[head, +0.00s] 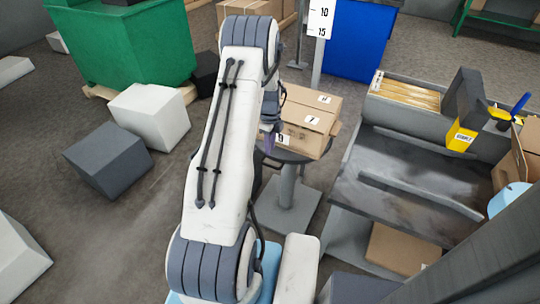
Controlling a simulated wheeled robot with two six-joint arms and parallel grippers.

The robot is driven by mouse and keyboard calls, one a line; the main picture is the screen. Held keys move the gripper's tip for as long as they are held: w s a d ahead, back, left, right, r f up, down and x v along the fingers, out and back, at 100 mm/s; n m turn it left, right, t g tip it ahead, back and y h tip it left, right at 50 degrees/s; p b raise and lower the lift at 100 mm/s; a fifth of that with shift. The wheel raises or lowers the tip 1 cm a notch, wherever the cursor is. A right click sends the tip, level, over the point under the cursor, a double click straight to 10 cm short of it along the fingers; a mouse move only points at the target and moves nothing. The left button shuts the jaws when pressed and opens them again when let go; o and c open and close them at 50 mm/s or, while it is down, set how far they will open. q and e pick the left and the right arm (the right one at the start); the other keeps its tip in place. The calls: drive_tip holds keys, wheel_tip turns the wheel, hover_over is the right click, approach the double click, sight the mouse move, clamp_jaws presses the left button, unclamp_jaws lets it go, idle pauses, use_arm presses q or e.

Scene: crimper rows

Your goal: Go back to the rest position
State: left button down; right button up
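My white and grey arm rises through the middle of the head view and bends down at its far end. My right gripper (270,141) hangs at that end, small and partly hidden behind the arm. It is at the left side of the cardboard boxes (310,122) stacked on a round grey pedestal table (287,155). I cannot tell whether it touches them or whether its fingers are open. My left gripper is not in view.
A grey workbench (400,190) with a yellow-marked device (462,136) stands at the right. A green bin (130,45), a white block (150,115) and a dark block (107,160) stand at the left. A blue bin (360,40) is behind.

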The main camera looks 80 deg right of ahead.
wheel_tip(320, 180, up, 2)
drive_tip(key=shift+r, duration=0.25)
idle(0.5)
